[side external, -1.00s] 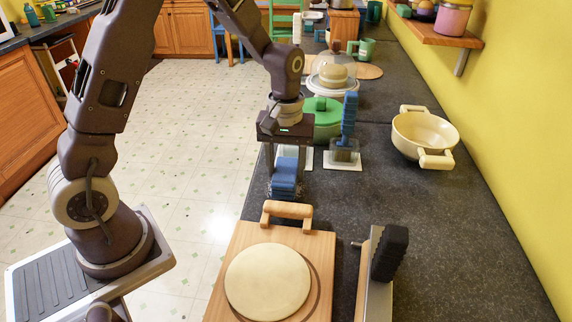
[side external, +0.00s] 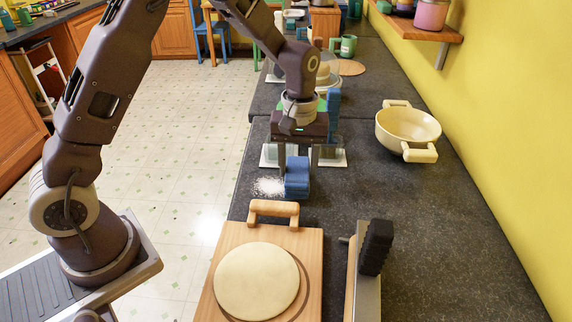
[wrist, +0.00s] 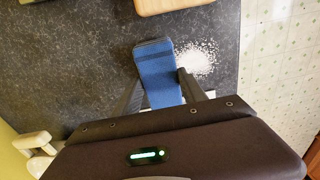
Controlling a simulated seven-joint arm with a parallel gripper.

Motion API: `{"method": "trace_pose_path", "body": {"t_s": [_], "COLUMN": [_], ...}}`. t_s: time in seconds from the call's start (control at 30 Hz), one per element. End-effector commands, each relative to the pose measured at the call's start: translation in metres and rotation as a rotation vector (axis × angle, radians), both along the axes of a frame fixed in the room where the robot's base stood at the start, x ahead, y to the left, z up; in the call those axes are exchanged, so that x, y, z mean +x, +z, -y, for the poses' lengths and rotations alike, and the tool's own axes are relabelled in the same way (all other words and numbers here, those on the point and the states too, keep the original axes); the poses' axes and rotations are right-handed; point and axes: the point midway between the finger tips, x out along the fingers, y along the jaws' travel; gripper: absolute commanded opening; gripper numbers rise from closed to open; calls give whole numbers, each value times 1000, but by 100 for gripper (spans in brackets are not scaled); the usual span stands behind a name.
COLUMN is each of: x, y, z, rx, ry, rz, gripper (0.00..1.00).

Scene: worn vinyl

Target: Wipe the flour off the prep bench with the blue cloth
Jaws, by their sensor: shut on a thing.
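The blue cloth (side external: 297,178), a folded pad, is held between the fingers of my gripper (side external: 298,170), low at the bench top. The gripper is shut on it. White flour (side external: 268,186) lies on the dark prep bench (side external: 400,220), just left of the cloth and close to the bench's left edge. In the wrist view the cloth (wrist: 158,70) sits between the two fingers, and the flour (wrist: 200,56) is a scattered patch to its right. Whether flour lies under the cloth is hidden.
A wooden board (side external: 230,245) with a pale dough round (side external: 257,281) stands in front. A black-handled tool (side external: 375,247) lies to its right. A cream pot (side external: 408,130) is at the right. Behind my gripper, a blue upright item (side external: 333,103) is partly hidden.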

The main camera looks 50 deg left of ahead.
Motion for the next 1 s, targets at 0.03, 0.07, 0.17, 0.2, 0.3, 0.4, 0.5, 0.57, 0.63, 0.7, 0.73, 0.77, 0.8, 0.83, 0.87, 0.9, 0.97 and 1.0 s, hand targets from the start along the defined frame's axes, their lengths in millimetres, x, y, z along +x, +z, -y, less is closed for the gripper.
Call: {"method": "trace_pose_path", "body": {"t_s": [0.03,0.07,0.17,0.2,0.3,0.4,0.5,0.57,0.63,0.7,0.73,0.77,0.8,0.83,0.87,0.9,0.97,1.0], "x": [0,0,0,0,0,0,0,0,0,0,0,0,0,0,0,0,0,0], "y": [0,0,0,0,0,0,0,0,-1,-2,-2,-3,-3,-3,-4,-4,-5,-5], "z": [0,1,0,0,0,0,0,0,0,0,0,0,0,0,0,0,0,0], "rx": [0,0,0,0,0,0,0,0,0,0,0,0,0,0,0,0,0,0], "ry": [0,0,0,0,0,0,0,0,0,0,0,0,0,0,-1,-1,0,-1], "rz": [0,0,0,0,0,0,0,0,0,0,0,0,0,0,0,0,0,0], "gripper": [17,17,17,17,17,17,17,17,17,17,17,17,17,17,17,17,17,17]}}
